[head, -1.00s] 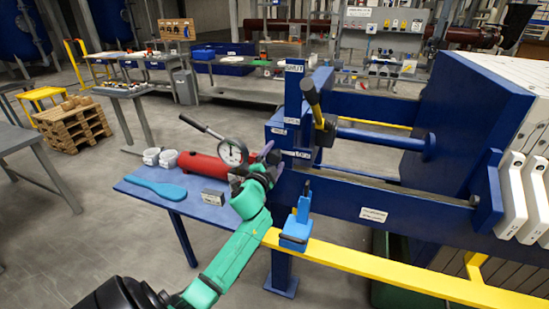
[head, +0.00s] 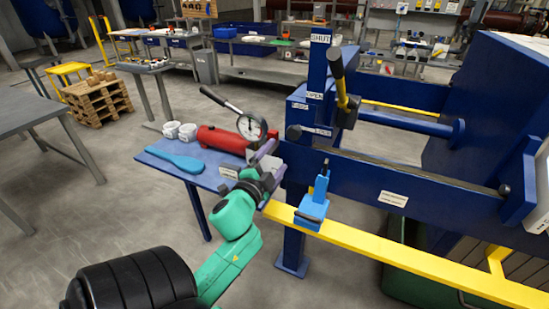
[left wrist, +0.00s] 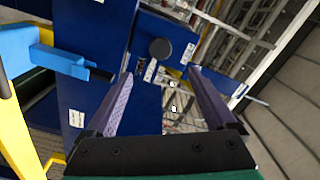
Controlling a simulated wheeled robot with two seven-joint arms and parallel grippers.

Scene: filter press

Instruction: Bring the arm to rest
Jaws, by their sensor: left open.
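My left arm, green with a black wrist, reaches in from the bottom left of the head view. Its left gripper (head: 268,160) is in front of the blue press frame (head: 365,180), by the red hand pump's gauge. In the left wrist view, the two purple fingers of the left gripper (left wrist: 160,100) are spread apart with nothing between them. A black round knob (left wrist: 160,49) on the blue frame shows beyond the fingers. My right gripper is not in view.
A yellow rail (head: 400,261) with a blue clamp-like piece (head: 312,208) runs close right of my arm. Open floor lies to the left.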

